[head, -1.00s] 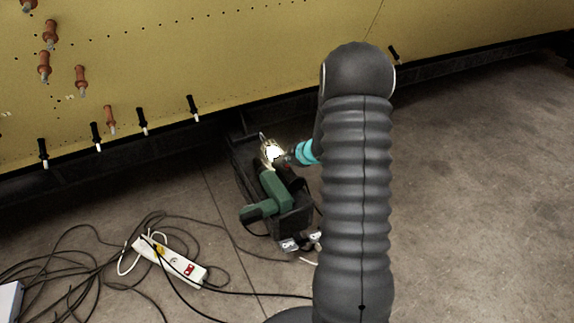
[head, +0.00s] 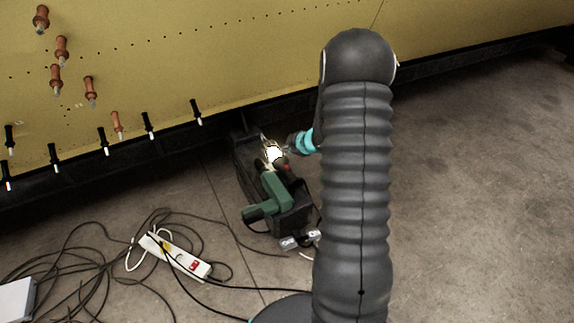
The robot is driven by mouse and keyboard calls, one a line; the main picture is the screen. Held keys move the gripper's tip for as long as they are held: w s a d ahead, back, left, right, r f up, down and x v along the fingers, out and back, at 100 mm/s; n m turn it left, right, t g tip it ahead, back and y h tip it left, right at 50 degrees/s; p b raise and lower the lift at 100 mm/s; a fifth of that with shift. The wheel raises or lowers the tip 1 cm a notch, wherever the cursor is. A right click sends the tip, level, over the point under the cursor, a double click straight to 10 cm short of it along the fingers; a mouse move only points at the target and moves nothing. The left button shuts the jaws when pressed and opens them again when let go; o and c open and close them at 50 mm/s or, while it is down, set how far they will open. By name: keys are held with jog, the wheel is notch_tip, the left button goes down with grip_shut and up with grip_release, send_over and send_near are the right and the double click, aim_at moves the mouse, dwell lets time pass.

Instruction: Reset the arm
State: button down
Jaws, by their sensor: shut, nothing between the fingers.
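My arm, a grey ribbed link, rises through the right of centre in the head view and hides what is behind it. Past its teal wrist ring (head: 305,141), the dark end of my gripper (head: 290,146) shows small, pointing left. It is shut and holds nothing. It appears close to a glowing caged lamp (head: 274,156) in the picture; whether they touch I cannot tell. The lamp lies over a black tool box (head: 245,172) with a green power tool (head: 272,193) in it.
A yellow fuselage panel (head: 200,50) with orange-brown fasteners (head: 91,91) and black fasteners (head: 149,125) spans the back. A white power strip (head: 178,256) and tangled cables (head: 95,265) lie on the floor at left. The concrete floor (head: 480,190) at right is clear.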

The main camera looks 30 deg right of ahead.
jog(key=shift+s+d+f, duration=0.15)
jog(key=shift+d+f, duration=0.05)
jog(key=shift+d, duration=0.1)
jog(key=s+d+f+m+g+h, duration=0.3)
jog(key=s+d+m+h, duration=0.1)
jog(key=s+d, duration=0.15)
jog(key=s+a+r+m+g+h, duration=0.1)
jog(key=s+r+m+g+h, duration=0.15)
jog(key=s+r+m, duration=0.4)
jog(key=s+a+r+m+t+y, duration=0.1)
jog(key=s+a+r+y, duration=0.3)
jog(key=s+a+r, duration=1.9)
jog(key=shift+s+a+t, duration=0.45)
jog(key=shift+s+a, duration=0.1)
jog(key=shift+s, duration=0.3)
jog(key=shift+m, duration=0.25)
